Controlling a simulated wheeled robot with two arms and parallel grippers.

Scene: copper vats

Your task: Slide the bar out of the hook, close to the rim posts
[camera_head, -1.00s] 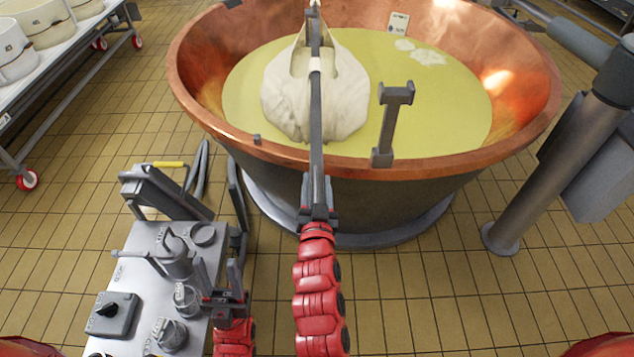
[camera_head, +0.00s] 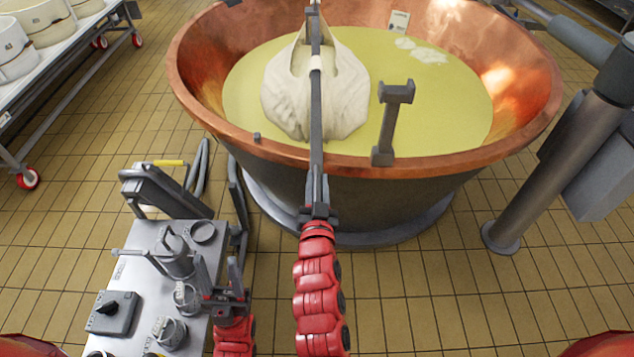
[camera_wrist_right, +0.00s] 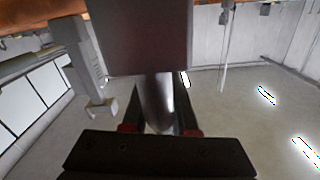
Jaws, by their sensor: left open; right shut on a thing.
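The grey bar (camera_head: 316,115) runs from my right gripper over the near rim of the copper vat (camera_head: 450,165) to above its middle. My right gripper (camera_head: 318,208) is shut on the bar's near end, outside the rim. In the right wrist view a grey rounded piece shows between its fingers (camera_wrist_right: 160,128). A white cloth bundle (camera_head: 318,95) hangs at the bar's far part, over the yellow liquid. A hook is not clearly told apart near the bar's far end. A grey rim post (camera_head: 390,122) stands upright right of the bar. My left gripper (camera_head: 228,285) is open and empty, low beside the trolley.
A grey trolley (camera_head: 140,325) with metal cups and a black-knobbed box stands at lower left. A thick grey column (camera_head: 555,165) stands right of the vat. A table with white moulds (camera_head: 40,75) is at upper left. Tiled floor is clear at lower right.

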